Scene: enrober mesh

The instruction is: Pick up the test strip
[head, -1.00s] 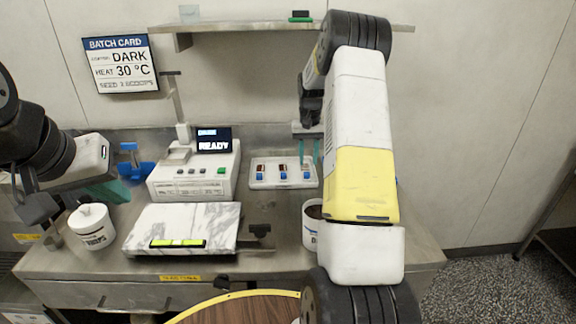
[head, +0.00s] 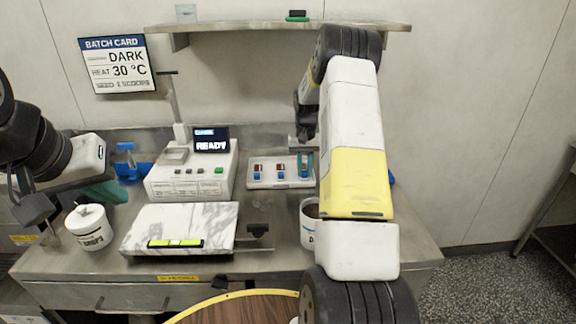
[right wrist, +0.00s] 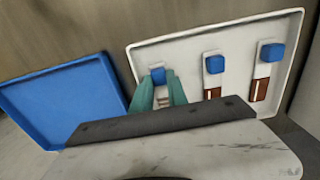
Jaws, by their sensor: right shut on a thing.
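A white tray (head: 268,185) on the bench holds three test strips with blue ends. Two strips, the left one (head: 257,171) and the middle one (head: 281,171), lie free in it. My right gripper (head: 304,164) has its teal fingers down at the tray's right end, shut on the third test strip. In the right wrist view the right gripper (right wrist: 158,92) has its fingers either side of this test strip (right wrist: 158,76), just below its blue end; its lower part is mostly hidden. My left gripper (head: 105,190) is over the bench's left side, its opening unclear.
A white machine (head: 190,180) with a READY screen stands left of the tray. A marble slab (head: 180,220) with a yellow-green bar is in front. A lidded white pot (head: 90,228) stands left; another pot (head: 308,228) is partly behind my right arm. A blue tray (right wrist: 60,95) lies beside the white one.

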